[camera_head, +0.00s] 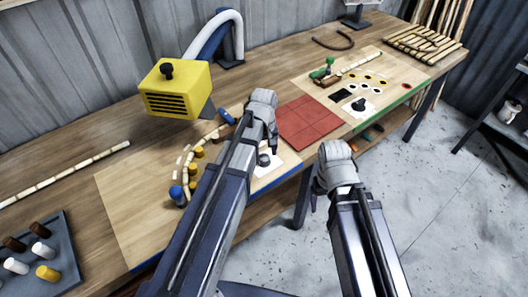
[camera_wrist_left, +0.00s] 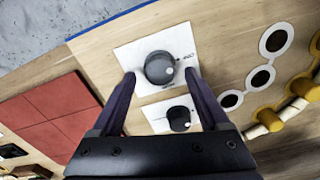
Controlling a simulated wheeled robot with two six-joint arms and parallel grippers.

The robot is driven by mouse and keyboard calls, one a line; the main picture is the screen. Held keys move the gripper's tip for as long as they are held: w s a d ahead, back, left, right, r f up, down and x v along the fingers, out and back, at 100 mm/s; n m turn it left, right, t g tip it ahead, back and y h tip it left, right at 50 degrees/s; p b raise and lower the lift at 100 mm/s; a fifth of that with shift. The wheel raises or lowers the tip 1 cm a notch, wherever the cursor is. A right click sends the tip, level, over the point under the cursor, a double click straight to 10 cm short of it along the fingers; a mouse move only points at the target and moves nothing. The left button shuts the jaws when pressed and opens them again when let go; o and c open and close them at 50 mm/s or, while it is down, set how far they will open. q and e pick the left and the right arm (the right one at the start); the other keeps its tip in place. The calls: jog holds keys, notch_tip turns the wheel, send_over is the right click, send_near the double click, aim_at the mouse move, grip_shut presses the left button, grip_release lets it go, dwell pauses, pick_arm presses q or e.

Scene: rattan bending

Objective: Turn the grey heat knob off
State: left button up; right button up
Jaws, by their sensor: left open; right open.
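A dark grey round knob (camera_wrist_left: 160,68) with a pale dot on its rim sits on a white plate (camera_wrist_left: 128,55) in the left wrist view. My right gripper (camera_head: 318,187) is open and empty, off the table's front edge.
A yellow heater box (camera_head: 176,90) overhangs the board behind the left arm. Curved rattan with yellow and blue pegs (camera_head: 178,193) lies left of the arm. Red tiles (camera_head: 308,120) lie to the right. A peg tray (camera_head: 48,255) stands at lower left.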

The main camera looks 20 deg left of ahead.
aim_at(264, 157)
pick_arm(q)
notch_tip(264, 157, up, 6)
jog(key=p, duration=0.4)
jog(key=shift+f+p, duration=0.2)
jog(key=shift+p, duration=0.15)
jog(key=shift+f, duration=0.1)
jog(key=s+d+m+y, duration=0.1)
jog(key=s+d+m, duration=0.9)
jog(key=s, duration=0.4)
jog(key=shift+s+d+m, duration=0.25)
jog(key=shift+d+m, duration=0.1)
jog(key=shift+m, duration=0.35)
